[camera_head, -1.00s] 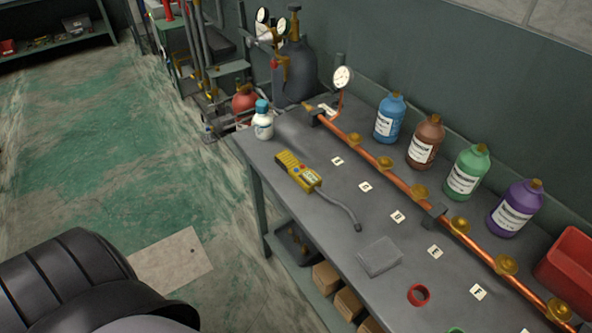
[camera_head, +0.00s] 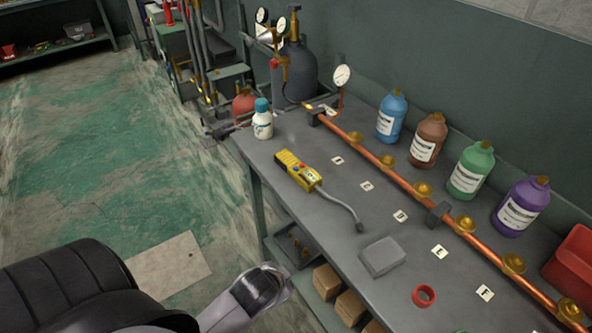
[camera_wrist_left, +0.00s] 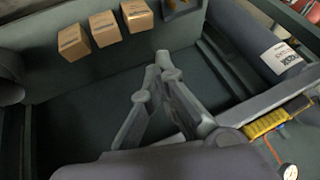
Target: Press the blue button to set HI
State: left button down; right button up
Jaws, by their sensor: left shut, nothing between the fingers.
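The yellow handheld detector (camera_head: 297,169) lies on the grey workbench (camera_head: 350,225), near its left end. Small coloured buttons show on its face, one of them red and one seemingly blue, but their markings are too small to read. Its grey flexible probe (camera_head: 343,208) curves toward the front right. My left gripper (camera_wrist_left: 163,62) shows in the left wrist view with its fingers together and nothing between them. In the head view my left arm is at the bottom, in front of the bench and apart from the detector; the fingertips are not clear there. My right gripper is not in view.
A white bottle with a blue cap (camera_head: 262,122) stands left of the detector. A copper pipe (camera_head: 400,185) with brass fittings runs behind it. A grey block (camera_head: 381,256) and red ring (camera_head: 424,295) lie to the right. Cardboard boxes (camera_head: 327,281) sit on the shelf below.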

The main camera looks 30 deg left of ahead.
pick_arm(q)
jog(key=w+a+r+m+t+y, duration=0.1)
jog(key=w+a+r+m+t, duration=0.2)
jog(key=w+r, duration=0.45)
jog(key=w+a+r+m+t+y, duration=0.15)
jog(key=w+r+m+t, duration=0.25)
jog(key=w+r+t, duration=0.4)
jog(key=w+d+r+m+g+h, duration=0.1)
jog(key=w+d+r+m+h, duration=0.2)
jog(key=d+r+m+h, duration=0.75)
jog(key=w+a+r+m+g+h, duration=0.1)
jog(key=w+r+m+h, duration=0.35)
jog(key=m, duration=1.25)
jog(key=w+a+f+m+g+y, duration=0.1)
jog(key=a+f+m+g+y, duration=0.2)
jog(key=a, duration=0.5)
jog(key=w+a+f+m+g+y, duration=0.1)
jog(key=a+f+m+g+y, duration=0.2)
jog(key=a+m, duration=0.4)
jog(key=a+f+y, duration=0.1)
jog(key=a+y, duration=0.1)
jog(key=shift+a+f+g, duration=0.3)
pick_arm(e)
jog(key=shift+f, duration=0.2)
